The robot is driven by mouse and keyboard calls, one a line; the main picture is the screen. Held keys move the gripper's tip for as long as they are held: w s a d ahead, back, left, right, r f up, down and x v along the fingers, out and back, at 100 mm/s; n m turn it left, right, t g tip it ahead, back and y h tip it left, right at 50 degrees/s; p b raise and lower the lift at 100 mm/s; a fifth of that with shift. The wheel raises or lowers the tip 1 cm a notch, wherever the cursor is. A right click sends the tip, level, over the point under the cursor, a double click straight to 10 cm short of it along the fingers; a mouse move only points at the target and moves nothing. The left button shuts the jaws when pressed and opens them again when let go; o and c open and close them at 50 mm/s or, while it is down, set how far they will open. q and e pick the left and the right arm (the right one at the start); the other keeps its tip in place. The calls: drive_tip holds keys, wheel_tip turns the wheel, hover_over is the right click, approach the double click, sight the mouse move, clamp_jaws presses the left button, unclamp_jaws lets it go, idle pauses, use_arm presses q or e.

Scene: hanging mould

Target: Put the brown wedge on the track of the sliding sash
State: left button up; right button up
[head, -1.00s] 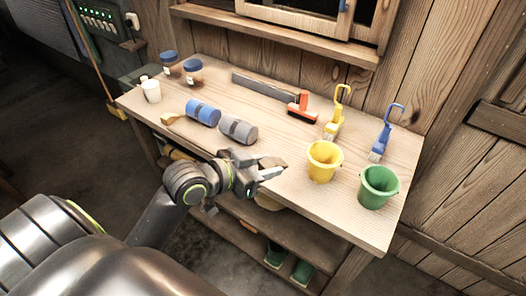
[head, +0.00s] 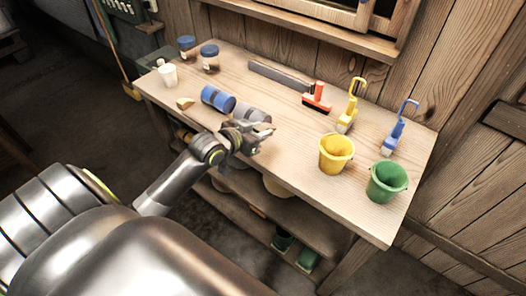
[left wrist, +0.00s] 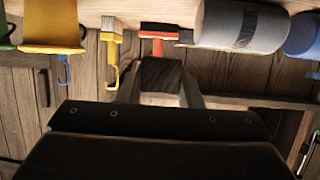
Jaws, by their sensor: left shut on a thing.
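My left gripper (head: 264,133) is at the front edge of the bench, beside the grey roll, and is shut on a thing. In the left wrist view a dark brown block (left wrist: 161,75), which looks like the brown wedge, sits between the fingers. Its full shape is hard to make out. The window frame (head: 335,17) with the sash is on the wall above the bench, cut off by the top of the head view. The track cannot be made out. My right gripper is not in view.
The bench (head: 290,135) carries a grey roll (head: 253,115), a blue roll (head: 217,98), a tan wooden piece (head: 185,103), a white cup (head: 168,76), jars, an orange-handled tool (head: 317,98), two brushes, a yellow bucket (head: 336,154) and a green bucket (head: 387,181).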

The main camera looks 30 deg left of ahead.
sight(260, 156)
use_arm(q)
wheel_tip(260, 156, down, 9)
drive_tip(key=shift+r, duration=0.2)
idle(0.3)
drive_tip(key=shift+f, duration=0.35)
drive_tip(key=o, duration=1)
drive_tip(key=shift+r, duration=0.1)
drive_tip(key=shift+c, duration=0.2)
drive_tip(key=shift+s, duration=0.1)
drive_tip(key=v, duration=1.7)
drive_tip(key=shift+r+b, duration=0.2)
drive_tip(key=shift+b, duration=0.25)
